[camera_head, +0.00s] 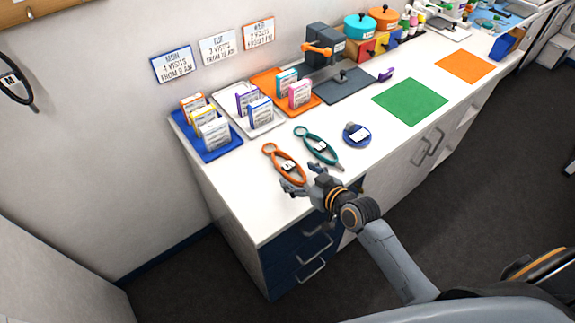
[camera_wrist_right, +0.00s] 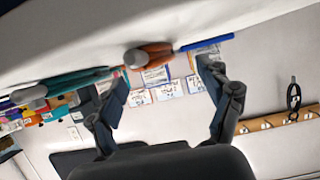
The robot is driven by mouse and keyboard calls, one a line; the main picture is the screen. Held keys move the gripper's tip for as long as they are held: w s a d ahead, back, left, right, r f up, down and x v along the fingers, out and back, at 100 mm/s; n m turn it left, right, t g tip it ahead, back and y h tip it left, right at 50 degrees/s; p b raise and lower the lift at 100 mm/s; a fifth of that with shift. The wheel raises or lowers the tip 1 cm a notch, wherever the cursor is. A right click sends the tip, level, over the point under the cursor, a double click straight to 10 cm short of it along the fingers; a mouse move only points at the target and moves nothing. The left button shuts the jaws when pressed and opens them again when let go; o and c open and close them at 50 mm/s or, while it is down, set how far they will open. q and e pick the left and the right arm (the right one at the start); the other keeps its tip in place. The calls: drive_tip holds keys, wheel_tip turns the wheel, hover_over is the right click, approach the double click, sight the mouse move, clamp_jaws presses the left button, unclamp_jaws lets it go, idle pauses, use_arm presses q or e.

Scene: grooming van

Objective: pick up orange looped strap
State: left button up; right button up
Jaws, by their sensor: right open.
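The orange looped strap (camera_head: 273,151) lies on the white counter near its front edge, with a white tag on it. My right gripper (camera_head: 304,179) is open at the strap's near end, with its fingers spread. In the right wrist view, the orange strap (camera_wrist_right: 148,57) shows end-on between the two open fingers (camera_wrist_right: 163,78), just past their tips. Nothing is held, and I cannot tell whether a finger touches the strap. My left gripper is in neither view.
A teal looped strap (camera_head: 331,158) lies close to the right of the orange one, also in the wrist view (camera_wrist_right: 70,84). A round blue item (camera_head: 356,136) lies beyond it. Card trays (camera_head: 235,150) stand behind. The counter's left front corner is clear.

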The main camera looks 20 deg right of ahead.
sight(289, 166)
drive_tip(key=shift+w, duration=0.4)
drive_tip(key=p+x, duration=0.1)
drive_tip(key=x, duration=0.3)
drive_tip(key=shift+w+d, duration=0.15)
drive_tip(key=shift+w, duration=0.15)
drive_tip(key=shift+s, duration=0.1)
drive_tip(key=c, duration=1.3)
